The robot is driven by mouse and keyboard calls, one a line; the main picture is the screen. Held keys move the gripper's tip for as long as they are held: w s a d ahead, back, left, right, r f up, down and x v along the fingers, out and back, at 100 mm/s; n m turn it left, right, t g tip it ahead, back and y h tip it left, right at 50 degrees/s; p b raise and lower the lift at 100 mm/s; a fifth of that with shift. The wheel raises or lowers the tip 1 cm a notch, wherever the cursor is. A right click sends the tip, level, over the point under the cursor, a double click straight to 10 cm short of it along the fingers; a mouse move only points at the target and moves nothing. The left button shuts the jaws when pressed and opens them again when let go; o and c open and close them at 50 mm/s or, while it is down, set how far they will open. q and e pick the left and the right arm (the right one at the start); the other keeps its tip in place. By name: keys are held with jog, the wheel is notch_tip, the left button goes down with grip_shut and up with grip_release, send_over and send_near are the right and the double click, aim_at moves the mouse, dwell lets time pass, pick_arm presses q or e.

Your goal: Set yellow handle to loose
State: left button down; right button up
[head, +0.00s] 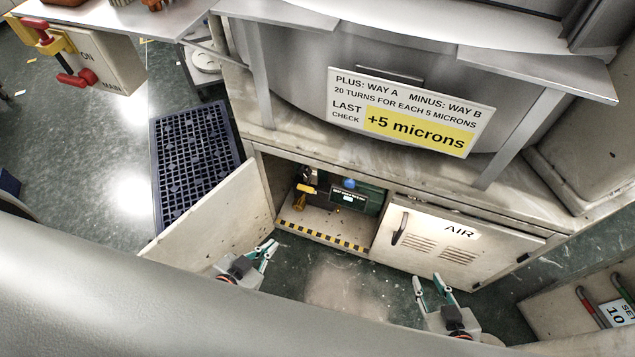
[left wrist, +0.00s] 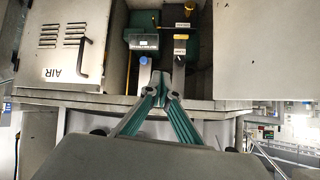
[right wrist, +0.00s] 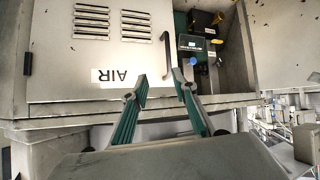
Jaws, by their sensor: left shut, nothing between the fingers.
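The left cabinet door (head: 215,215) stands open; the AIR door (head: 462,240) is closed. A striped sill (head: 322,236) edges the opening. A dark green unit (head: 365,193) sits inside at right. The floor in front is clear.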

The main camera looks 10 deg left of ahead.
pick_arm(q)
jog(key=shift+w+d, duration=0.15)
jog(key=shift+d, duration=0.05)
pick_arm(e)
jog(key=shift+w+d, duration=0.15)
jog(key=shift+w, duration=0.05)
jog(key=shift+s, duration=0.1)
jog(key=shift+o, duration=1.8)
jog(key=shift+s+f, duration=0.1)
pick_arm(q)
jog(key=w+f+n+b, duration=0.1)
jog(key=w+f+b, duration=0.3)
jog(key=w, duration=0.9)
jog(key=w+f+n+g+y+b, duration=0.1)
jog(key=w+f+b, duration=0.3)
jog(key=w+f, duration=0.5)
jog(key=w+n, duration=0.1)
jog(key=w, duration=0.3)
jog(key=shift+w+a+f+g+y, duration=0.15)
jog(key=shift+w+f+g+y, duration=0.05)
jog(key=shift+w+g+y, duration=0.1)
pick_arm(e)
jog(key=shift+n, duration=0.3)
jog(key=f, duration=0.1)
jog(key=w+f, duration=0.1)
jog(key=f, duration=0.1)
jog(key=d+f, duration=0.1)
jog(key=shift+w+d+f, duration=0.1)
jog(key=shift+w+f, duration=0.05)
jog(key=shift+f, duration=0.25)
